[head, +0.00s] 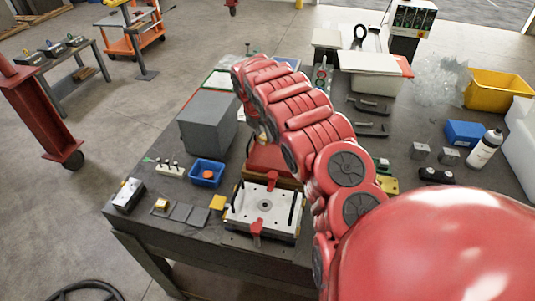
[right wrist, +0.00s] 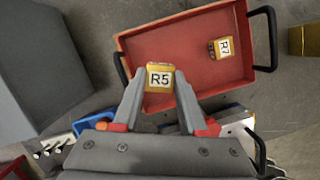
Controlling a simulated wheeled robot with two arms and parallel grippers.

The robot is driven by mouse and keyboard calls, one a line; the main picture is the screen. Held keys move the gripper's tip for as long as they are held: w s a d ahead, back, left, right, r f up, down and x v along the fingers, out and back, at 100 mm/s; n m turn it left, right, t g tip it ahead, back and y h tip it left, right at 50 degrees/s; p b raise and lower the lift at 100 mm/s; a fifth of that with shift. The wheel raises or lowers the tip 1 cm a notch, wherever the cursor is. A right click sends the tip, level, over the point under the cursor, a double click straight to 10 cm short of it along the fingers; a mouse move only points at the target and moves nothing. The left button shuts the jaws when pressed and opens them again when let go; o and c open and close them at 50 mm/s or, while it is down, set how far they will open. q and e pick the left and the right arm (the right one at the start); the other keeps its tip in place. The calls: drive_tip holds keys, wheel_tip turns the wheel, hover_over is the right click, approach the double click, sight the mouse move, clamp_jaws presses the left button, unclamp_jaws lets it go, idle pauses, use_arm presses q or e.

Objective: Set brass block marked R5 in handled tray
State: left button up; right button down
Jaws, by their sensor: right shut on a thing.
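My right gripper (right wrist: 160,82) is shut on the brass block marked R5 (right wrist: 159,76), its label facing the camera. The block shows over the left part of the red handled tray (right wrist: 195,43) and looks larger than the block in the tray, so it appears held above the floor. A block marked R7 (right wrist: 222,47) lies in the tray's right part. In the head view the tray (head: 268,160) shows partly behind my right arm; the gripper and R5 are hidden there. My left gripper is not in view.
A grey box (head: 208,121) stands left of the tray. A metal mould base (head: 264,207) with red clamps lies in front of it. A blue bin (head: 207,172) and small plates are at the left. A bottle (head: 485,149) stands at the right.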

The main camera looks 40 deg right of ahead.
sight(264, 143)
wheel_tip(264, 143, down, 2)
drive_tip(key=shift+a+f, duration=0.1)
drive_tip(key=shift+f, duration=0.05)
drive_tip(key=shift+f+p, duration=0.2)
drive_tip(key=shift+p, duration=0.15)
drive_tip(key=shift+w+f, duration=0.1)
drive_tip(key=shift+f, duration=0.15)
drive_tip(key=shift+f+p, duration=0.45)
drive_tip(key=shift+f, duration=0.15)
drive_tip(key=shift+f+p, duration=0.45)
drive_tip(key=shift+f, duration=0.8)
